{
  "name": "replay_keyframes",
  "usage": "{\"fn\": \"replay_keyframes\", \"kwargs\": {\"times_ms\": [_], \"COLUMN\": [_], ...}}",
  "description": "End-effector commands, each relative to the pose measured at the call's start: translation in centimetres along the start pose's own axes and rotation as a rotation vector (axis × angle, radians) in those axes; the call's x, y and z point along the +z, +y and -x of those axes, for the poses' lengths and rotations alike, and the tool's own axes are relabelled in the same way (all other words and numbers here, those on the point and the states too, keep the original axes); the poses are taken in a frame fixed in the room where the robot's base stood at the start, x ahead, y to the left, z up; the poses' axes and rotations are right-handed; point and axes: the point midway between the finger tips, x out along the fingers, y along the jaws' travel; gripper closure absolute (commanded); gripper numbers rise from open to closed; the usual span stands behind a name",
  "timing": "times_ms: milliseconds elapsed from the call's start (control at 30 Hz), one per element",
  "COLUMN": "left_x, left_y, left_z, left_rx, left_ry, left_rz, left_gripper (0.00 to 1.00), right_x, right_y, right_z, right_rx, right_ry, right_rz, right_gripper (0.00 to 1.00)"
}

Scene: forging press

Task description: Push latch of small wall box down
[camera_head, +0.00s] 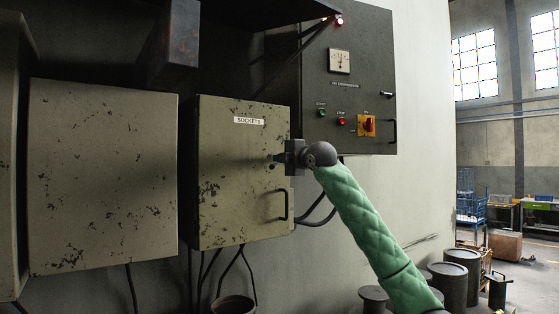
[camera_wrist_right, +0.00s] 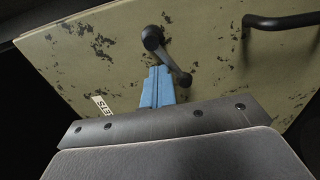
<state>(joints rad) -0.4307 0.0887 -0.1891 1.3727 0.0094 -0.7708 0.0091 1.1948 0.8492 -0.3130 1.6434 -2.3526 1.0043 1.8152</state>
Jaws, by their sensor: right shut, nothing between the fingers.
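The small wall box (camera_head: 237,205) is a chipped grey-green cabinet labelled "SOCKETS", with its door closed. Its dark latch (camera_head: 271,158) sits near the door's right edge, partly hidden by my gripper. In the right wrist view the latch (camera_wrist_right: 176,65) has a round pivot and a short arm that ends beside the fingertips. My right gripper (camera_head: 280,160) points at the door from the right. Its blue fingers (camera_wrist_right: 158,87) are shut together and empty, right by the latch arm; I cannot tell whether they touch it. My left gripper is not in view.
A dark door handle (camera_head: 285,205) is below the latch. A larger box (camera_head: 103,170) hangs to the left. A dark control panel (camera_head: 347,80) with a gauge and buttons is up to the right. Cables hang below the boxes. Drums (camera_head: 450,285) stand on the floor at right.

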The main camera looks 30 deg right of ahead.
Motion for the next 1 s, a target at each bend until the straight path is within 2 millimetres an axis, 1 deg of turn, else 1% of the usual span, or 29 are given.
{"fn": "replay_keyframes", "kwargs": {"times_ms": [367, 1000], "left_x": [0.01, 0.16], "left_y": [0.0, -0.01], "left_z": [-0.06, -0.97], "left_rx": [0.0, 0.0], "left_ry": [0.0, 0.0], "left_rz": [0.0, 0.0], "left_gripper": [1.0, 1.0], "right_x": [-0.01, 0.24], "right_y": [-0.07, -0.82], "right_z": [-0.01, -0.01], "right_rx": [0.0, -0.001], "right_ry": [0.0, 0.001], "right_rz": [0.0, -0.001], "right_gripper": [1.0, 1.0]}}
